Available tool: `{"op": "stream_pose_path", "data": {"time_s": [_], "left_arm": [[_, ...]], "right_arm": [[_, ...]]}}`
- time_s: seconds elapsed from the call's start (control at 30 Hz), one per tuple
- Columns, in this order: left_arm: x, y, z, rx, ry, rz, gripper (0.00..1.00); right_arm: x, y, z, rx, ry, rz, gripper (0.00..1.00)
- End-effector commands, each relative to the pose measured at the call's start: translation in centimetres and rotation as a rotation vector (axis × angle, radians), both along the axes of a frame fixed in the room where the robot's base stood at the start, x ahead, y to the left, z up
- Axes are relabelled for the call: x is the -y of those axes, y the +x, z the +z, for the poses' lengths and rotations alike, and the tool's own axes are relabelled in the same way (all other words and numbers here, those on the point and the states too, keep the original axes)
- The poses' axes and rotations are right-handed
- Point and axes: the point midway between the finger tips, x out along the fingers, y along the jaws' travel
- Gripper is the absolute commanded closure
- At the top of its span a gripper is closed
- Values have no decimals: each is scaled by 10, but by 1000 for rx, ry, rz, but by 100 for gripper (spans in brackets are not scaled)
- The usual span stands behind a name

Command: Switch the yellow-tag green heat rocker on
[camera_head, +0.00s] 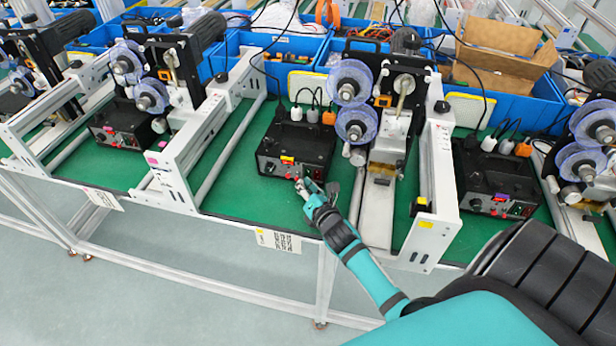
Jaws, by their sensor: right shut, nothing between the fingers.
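The black control box (297,148) with a yellow tag (287,160) on its front top edge stands on the green bench mat in the middle. Small red parts (270,168) show on its front face; the green heat rocker is too small to make out and may be behind my gripper. My right gripper (302,186) is shut and empty, with its tips close to the lower right of that front face. I cannot tell whether they touch it. My left gripper is not in view.
Similar black boxes stand at the left (122,125) and at the right (495,190). Winding machines with clear blue spools (350,82) and white frames (437,190) flank the middle box. Blue bins (285,75) line the back. Green mat (240,195) left of my gripper is clear.

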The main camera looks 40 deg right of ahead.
Motion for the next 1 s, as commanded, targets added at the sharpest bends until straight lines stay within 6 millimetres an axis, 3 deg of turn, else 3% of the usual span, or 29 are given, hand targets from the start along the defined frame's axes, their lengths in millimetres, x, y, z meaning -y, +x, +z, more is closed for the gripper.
{"op": "stream_pose_path", "data": {"time_s": [0.57, 1.0], "left_arm": [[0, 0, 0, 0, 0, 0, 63], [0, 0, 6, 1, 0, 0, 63]], "right_arm": [[2, 2, 0, 0, -1, 0, 100], [-9, -8, 2, 0, -1, 0, 100]]}}
